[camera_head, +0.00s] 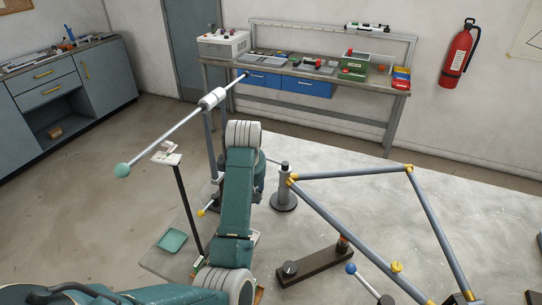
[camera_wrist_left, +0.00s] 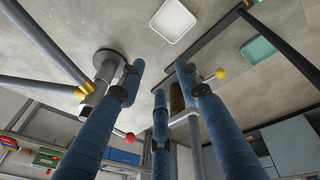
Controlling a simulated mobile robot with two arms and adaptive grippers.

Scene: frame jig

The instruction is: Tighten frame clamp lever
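A lever with a yellow ball (camera_head: 201,212) sticks out low, left of my teal left arm in the head view. The yellow ball (camera_wrist_left: 221,73) also shows in the left wrist view, beside the right finger. A red ball (camera_wrist_left: 130,137) shows beside the left finger. A lever with a blue ball (camera_head: 351,268) stands at the front of the table. The grey tube frame (camera_head: 345,220) has yellow joints. My left gripper (camera_wrist_left: 160,82) has its blue fingers spread apart, with nothing seen gripped; my arm mostly hides it in the head view. My right gripper is not seen.
A grey post (camera_head: 284,187) on a round base stands just right of my left arm. A long rod with a green ball (camera_head: 122,170) crosses at upper left. A green tray (camera_head: 172,241) lies at left. A workbench (camera_head: 330,112) stands at the back wall.

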